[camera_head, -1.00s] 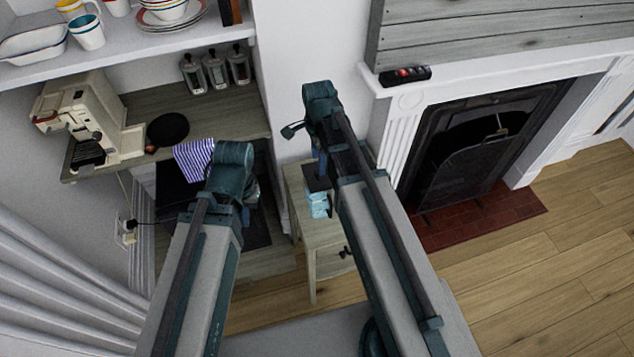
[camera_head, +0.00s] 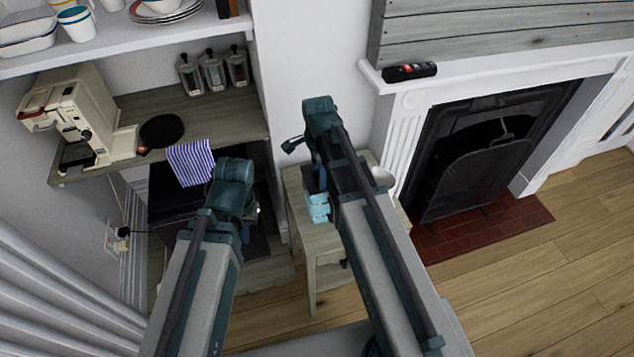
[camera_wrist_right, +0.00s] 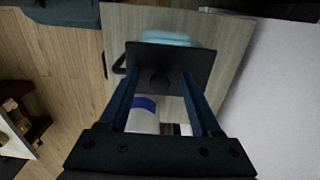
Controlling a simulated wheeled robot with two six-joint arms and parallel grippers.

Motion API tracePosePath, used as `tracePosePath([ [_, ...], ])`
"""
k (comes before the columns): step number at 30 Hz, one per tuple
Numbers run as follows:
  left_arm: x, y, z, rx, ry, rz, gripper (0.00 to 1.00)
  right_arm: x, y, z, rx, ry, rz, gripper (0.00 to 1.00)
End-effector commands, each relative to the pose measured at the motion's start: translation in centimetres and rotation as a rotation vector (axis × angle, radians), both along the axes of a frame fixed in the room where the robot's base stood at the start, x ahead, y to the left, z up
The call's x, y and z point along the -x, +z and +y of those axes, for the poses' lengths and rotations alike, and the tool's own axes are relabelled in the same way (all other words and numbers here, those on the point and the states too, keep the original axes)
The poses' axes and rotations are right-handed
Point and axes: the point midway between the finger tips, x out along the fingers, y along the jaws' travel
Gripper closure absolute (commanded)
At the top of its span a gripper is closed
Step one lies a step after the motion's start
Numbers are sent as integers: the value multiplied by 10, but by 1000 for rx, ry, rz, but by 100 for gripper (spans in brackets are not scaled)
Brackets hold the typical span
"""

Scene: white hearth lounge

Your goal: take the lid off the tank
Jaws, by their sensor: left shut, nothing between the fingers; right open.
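The tank (camera_head: 318,208), a light blue vessel, stands on the small wooden side table (camera_head: 328,245); its edge also shows in the right wrist view (camera_wrist_right: 170,37). A dark square lid (camera_wrist_right: 172,58) lies over it from this view, with a dark knob at its middle. Whether the lid touches the tank is hidden. My right gripper (camera_wrist_right: 160,77) is open, its two fingers either side of the knob area; in the head view it is mostly behind its own arm. My left gripper (camera_head: 247,210) is shut and empty, left of the table, its fingertips mostly hidden by its wrist.
A white bowl (camera_head: 383,177) stands on the side table, right of my right arm. The counter at the left holds a coffee machine (camera_head: 78,118), a black pan (camera_head: 162,131) and a striped cloth (camera_head: 190,162).

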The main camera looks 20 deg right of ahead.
Motion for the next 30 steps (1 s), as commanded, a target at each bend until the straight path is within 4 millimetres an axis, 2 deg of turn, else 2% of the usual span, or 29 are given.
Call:
tracePosePath([
  [5, 0, 1, 0, 0, 0, 0, 100, 0, 1, 0, 0, 0, 0, 35],
  [6, 0, 1, 0, 0, 0, 0, 100, 0, 1, 0, 0, 0, 0, 39],
  [16, 0, 1, 0, 0, 0, 0, 100, 0, 1, 0, 0, 0, 0, 98],
  [30, 0, 3, 0, 0, 0, 0, 100, 0, 3, -1, 0, 0, 0, 100],
])
